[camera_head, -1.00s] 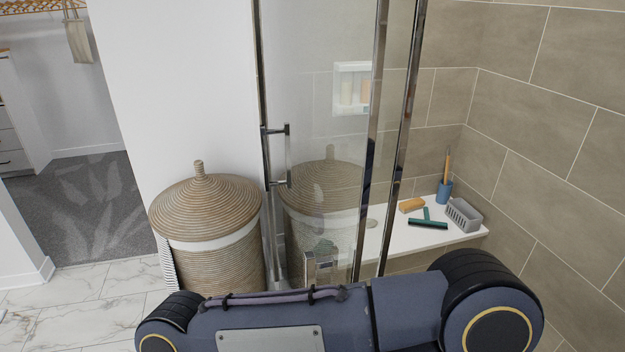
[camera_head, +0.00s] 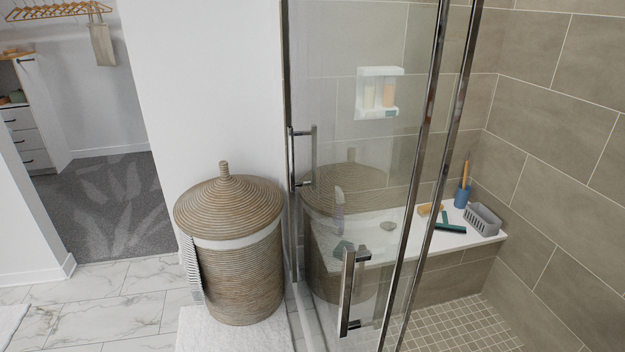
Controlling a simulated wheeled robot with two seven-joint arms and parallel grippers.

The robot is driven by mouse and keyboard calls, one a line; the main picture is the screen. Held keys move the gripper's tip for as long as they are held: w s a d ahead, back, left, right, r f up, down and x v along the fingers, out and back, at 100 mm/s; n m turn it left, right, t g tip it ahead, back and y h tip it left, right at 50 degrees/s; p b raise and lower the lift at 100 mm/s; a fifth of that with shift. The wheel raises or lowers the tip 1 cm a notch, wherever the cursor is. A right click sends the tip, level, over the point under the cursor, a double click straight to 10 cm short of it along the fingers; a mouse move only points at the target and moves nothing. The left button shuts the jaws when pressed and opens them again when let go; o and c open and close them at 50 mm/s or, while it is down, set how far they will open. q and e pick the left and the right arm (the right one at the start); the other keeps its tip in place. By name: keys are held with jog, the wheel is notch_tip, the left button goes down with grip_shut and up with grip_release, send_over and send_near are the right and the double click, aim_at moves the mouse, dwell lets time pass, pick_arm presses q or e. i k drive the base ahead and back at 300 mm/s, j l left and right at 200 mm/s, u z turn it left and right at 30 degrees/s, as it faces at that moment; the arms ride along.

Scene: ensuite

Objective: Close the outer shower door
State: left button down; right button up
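The shower has clear glass sliding panels with chrome edges. The nearer glass door (camera_head: 385,200) has a chrome handle (camera_head: 348,290) low in front. A second chrome handle (camera_head: 293,160) is farther back, by the left chrome edge of the glass. Two upright chrome edges (camera_head: 464,130) stand close together at the right of the glass, and the shower inside shows to their right. The panels overlap, so I cannot tell for sure which one is the outer door. Neither of my grippers is in view.
A lidded wicker basket (camera_head: 240,265) stands left of the glass on a white mat (camera_head: 215,332). Inside, a white bench (camera_head: 480,238) holds a grey caddy (camera_head: 482,220), a blue cup (camera_head: 462,196) and a green squeegee (camera_head: 450,227). Marble floor (camera_head: 110,305) lies clear at left.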

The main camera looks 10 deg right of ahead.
aim_at(314, 296)
jog(key=z, duration=0.3)
jog(key=i+j, duration=0.1)
jog(key=j, duration=0.25)
jog(key=i+j+u, duration=0.15)
jog(key=j, duration=0.25)
jog(key=i+j, duration=0.15)
jog(key=j, duration=0.2)
jog(key=i+j+u, duration=0.15)
jog(key=j, duration=0.2)
jog(key=i+j, duration=0.15)
jog(key=j, duration=0.2)
jog(key=k+u, duration=0.05)
